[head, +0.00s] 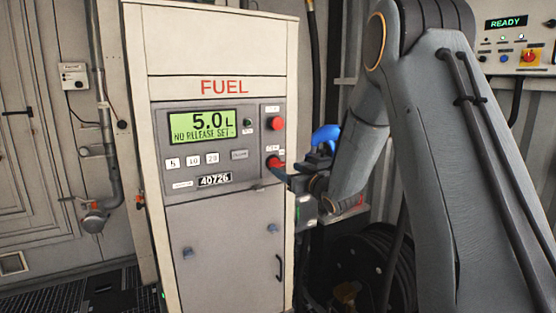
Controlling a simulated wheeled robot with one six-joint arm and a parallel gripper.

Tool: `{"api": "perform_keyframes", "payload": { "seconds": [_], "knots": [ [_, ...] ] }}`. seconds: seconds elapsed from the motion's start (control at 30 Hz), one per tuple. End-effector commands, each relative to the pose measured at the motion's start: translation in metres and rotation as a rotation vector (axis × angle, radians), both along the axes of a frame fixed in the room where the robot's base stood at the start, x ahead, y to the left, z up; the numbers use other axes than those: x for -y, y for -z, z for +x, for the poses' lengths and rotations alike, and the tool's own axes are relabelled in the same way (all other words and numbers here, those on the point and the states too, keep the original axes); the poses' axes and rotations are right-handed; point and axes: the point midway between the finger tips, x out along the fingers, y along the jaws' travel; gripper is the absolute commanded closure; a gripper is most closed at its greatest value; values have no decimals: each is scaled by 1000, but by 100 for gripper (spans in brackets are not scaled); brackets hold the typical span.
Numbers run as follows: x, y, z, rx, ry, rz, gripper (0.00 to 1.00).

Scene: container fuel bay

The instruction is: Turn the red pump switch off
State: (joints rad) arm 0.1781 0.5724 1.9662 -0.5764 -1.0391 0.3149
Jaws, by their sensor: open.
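The fuel pump (220,257) stands in the middle of the head view, with a lit display (202,125) reading 5.0 L and "NO RELEASE SET". On the right strip of its panel, a red knob (274,162) sits below a round red button (277,124). The lower knob appears to be the pump switch; its small label is too blurred to read. My gripper (284,174) is at this lower knob from the right, its jaws open. Whether the fingers touch the knob or sit around it cannot be told. The gripper partly hides the knob's lower right.
A blue-handled nozzle (325,136) hangs at the pump's right side, close behind my gripper. A hose reel (372,270) stands low behind my arm. A wall panel (520,38) at upper right reads READY and has a red and yellow knob (530,57).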

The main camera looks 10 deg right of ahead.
Motion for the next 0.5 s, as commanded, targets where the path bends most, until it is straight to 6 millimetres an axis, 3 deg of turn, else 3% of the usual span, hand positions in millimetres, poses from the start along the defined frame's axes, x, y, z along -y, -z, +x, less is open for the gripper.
{"api": "perform_keyframes", "payload": {
  "seconds": [0.5],
  "knots": [
    [-20,-3,63,9,-4,2,39]
  ]
}}
